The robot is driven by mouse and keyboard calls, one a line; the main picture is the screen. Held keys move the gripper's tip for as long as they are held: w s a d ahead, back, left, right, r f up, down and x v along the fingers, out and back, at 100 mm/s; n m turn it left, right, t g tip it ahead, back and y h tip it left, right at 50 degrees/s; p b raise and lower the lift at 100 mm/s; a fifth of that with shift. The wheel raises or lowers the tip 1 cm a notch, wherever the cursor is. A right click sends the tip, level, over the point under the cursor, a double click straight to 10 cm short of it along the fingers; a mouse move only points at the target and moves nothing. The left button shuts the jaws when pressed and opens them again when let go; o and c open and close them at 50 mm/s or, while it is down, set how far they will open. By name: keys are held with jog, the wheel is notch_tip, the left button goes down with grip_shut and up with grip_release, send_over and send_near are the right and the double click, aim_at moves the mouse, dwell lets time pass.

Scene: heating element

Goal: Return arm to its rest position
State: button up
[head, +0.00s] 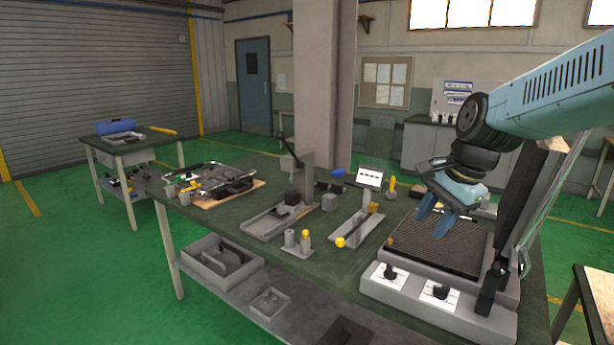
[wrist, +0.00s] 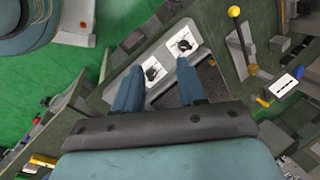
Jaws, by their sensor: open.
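My gripper (head: 436,214) is open, with its blue fingers pointing down over the heating unit at the right of the workbench. Nothing shows between the fingers. In the wrist view my gripper (wrist: 160,92) has its two fingers spread apart, with the unit beyond them. The heating unit (head: 440,290) has a dark ribbed plate (head: 440,244) and two black knobs on white dials on its front. My arm (head: 550,90) reaches in from the upper right.
The workbench (head: 345,285) also holds a lever fixture with a yellow knob (head: 341,242), a press-like fixture (head: 280,220), small cylinders (head: 298,238) and a board with tools (head: 215,185). A pillar (head: 325,80) stands behind.

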jog(key=s+a+r+n+t+h, duration=0.1)
jog(key=s+r+n+t+h, duration=0.1)
jog(key=s+n, duration=0.9)
jog(key=shift+r+n+t, duration=0.4)
jog(key=shift+n, duration=0.3)
